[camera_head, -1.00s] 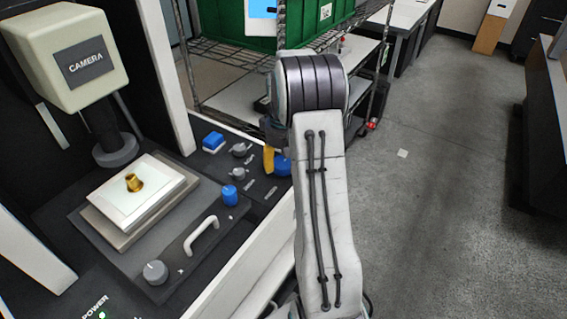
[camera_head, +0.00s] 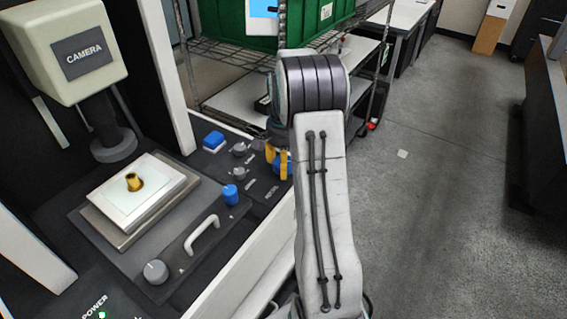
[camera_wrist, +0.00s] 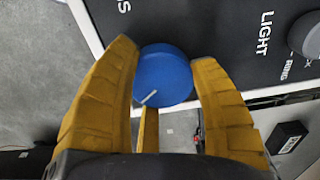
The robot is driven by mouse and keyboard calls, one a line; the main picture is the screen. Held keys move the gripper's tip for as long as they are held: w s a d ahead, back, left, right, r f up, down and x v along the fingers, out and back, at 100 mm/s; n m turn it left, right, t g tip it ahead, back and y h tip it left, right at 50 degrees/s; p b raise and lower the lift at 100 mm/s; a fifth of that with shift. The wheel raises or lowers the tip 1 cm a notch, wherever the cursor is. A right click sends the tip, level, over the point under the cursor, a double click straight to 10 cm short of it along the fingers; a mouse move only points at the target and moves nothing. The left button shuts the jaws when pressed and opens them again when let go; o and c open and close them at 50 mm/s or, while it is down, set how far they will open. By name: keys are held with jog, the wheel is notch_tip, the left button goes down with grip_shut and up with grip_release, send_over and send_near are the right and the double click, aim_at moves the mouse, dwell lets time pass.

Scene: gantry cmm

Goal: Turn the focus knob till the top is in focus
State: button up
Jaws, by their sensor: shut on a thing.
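In the head view, my gripper (camera_head: 278,160) is at the right end of the black control panel, shut on the knob, which is mostly hidden by the fingers and arm. A small brass part (camera_head: 134,182) stands on the white stage plate (camera_head: 118,202) under the camera head (camera_head: 75,45).
A white handle (camera_head: 203,233) is in front. A wire rack with a green crate (camera_head: 222,20) stands behind. A blue screen (camera_head: 263,8) is partly cut off.

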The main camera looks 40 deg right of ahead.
jog(key=m, duration=0.4)
jog(key=shift+w+d+r+m, duration=0.15)
jog(key=shift+d+m, duration=0.05)
jog(key=shift+m, duration=0.1)
jog(key=m, duration=0.4)
jog(key=shift+m, duration=0.4)
jog(key=o, duration=1)
jog(key=shift+s+d, duration=0.2)
jog(key=shift+d, duration=0.05)
jog(key=shift+o, duration=0.9)
jog(key=shift+a, duration=0.15)
notch_tip(320, 180, up, 12)
